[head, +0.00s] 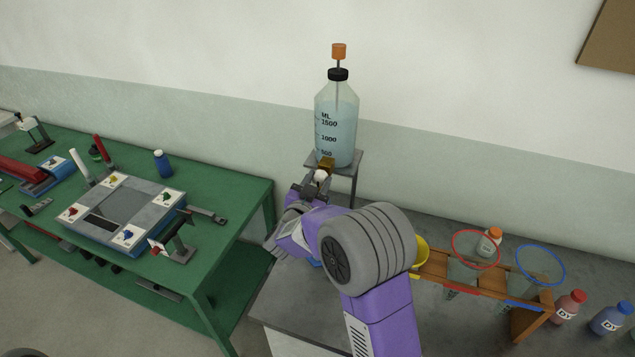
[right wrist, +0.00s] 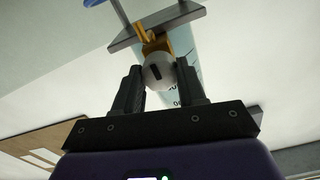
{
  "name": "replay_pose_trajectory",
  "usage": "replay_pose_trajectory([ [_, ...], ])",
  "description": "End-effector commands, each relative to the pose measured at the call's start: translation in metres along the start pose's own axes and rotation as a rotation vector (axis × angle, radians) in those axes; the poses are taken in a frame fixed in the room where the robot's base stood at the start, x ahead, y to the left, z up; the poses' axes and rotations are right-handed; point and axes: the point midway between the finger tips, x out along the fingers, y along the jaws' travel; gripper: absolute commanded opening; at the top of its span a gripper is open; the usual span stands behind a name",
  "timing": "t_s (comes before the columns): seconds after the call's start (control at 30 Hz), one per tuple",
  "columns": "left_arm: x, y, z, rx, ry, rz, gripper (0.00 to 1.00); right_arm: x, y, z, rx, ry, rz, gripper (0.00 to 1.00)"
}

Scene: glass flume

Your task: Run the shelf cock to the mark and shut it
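A clear bottle (head: 337,125) of pale blue liquid, marked ML 1500, 1000 and 500, stands upright on a small grey shelf (head: 349,160). Its liquid level is a little above the 1500 line. The brass cock (head: 326,163) is low on its front, with a white round knob (head: 321,175). In the right wrist view the white knob (right wrist: 158,72) sits between the fingers of my right gripper (right wrist: 160,80), which appear to touch it on both sides. The brass body (right wrist: 153,42) is just beyond. My right arm hides what is below the cock. My left gripper is out of view.
A wooden rack (head: 455,273) right of my arm holds funnels with yellow (head: 421,251), red (head: 476,249) and blue (head: 541,265) rims. A red bottle (head: 569,307) and a blue bottle (head: 611,319) stand beyond it. A green bench (head: 235,203) with tools is at left.

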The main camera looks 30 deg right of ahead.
Motion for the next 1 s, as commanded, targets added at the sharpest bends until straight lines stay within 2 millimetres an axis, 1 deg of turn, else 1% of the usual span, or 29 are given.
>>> replay_pose_trajectory([
  [0.03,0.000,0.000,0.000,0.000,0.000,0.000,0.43,0.000,0.000,0.000,0.000,0.000,0.000,0.18],
  [0.1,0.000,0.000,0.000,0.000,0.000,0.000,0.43,0.000,0.000,0.000,0.000,0.000,0.000,0.10],
  [0.27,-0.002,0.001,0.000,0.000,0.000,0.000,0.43,0.000,0.000,-0.001,-0.010,0.000,-0.001,0.10],
  [0.47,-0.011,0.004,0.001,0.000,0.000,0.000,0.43,0.000,-0.001,-0.002,-0.074,0.000,0.000,0.10],
  [0.67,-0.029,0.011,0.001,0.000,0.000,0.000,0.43,0.000,-0.001,-0.004,-0.213,0.000,0.000,0.10],
  [1.0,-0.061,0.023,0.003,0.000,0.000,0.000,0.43,-0.001,-0.002,-0.003,-0.499,0.000,-0.001,0.10],
])
